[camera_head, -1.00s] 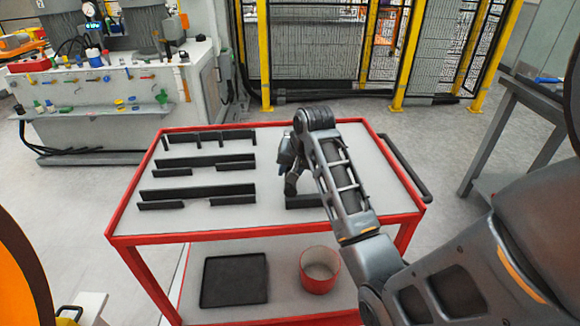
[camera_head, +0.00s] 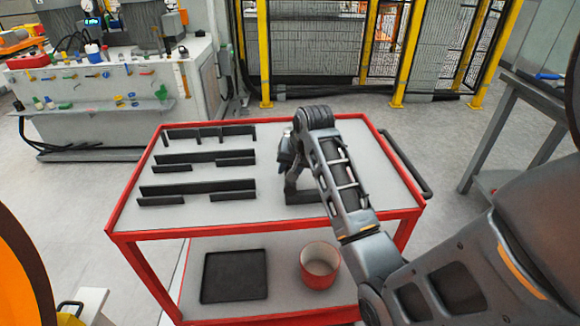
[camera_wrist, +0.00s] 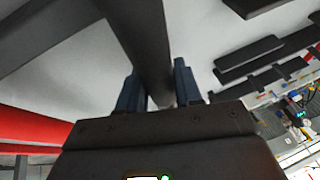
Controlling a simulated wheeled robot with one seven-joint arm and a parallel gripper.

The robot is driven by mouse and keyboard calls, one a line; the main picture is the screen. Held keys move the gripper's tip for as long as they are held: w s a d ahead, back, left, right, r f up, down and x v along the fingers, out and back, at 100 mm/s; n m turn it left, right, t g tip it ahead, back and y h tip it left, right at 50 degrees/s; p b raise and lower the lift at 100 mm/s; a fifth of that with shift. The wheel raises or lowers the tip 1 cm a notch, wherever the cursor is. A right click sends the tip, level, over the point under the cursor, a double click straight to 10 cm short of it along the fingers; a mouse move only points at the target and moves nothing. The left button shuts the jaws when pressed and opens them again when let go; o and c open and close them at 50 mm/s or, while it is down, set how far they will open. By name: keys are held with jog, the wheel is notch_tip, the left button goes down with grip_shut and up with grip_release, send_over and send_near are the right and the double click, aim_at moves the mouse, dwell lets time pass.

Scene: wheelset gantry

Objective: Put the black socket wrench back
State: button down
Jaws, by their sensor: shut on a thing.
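The black socket wrench (camera_wrist: 142,40) shows in the wrist view as a thick dark bar running from the top edge down between the two blue-grey fingers. My gripper (camera_wrist: 156,78) is shut on it. In the head view my gripper (camera_head: 288,158) is low over the right half of the red cart's grey top (camera_head: 230,222). A dark piece reaches down from it towards a flat black piece (camera_head: 304,197) on the cart. My arm partly hides this spot, and I cannot tell whether the wrench touches that piece.
Black slotted racks (camera_head: 200,188) stand in several rows on the left of the cart top. A black tray (camera_head: 234,277) and a red round container (camera_head: 318,265) are on the lower shelf. Grey cart top lies bare between the racks and my gripper.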

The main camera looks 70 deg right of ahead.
jog(key=shift+f, duration=0.1)
jog(key=c, duration=0.7)
grip_release()
jog(key=shift+f, duration=0.1)
jog(key=v, duration=0.8)
jog(key=shift+f, duration=0.1)
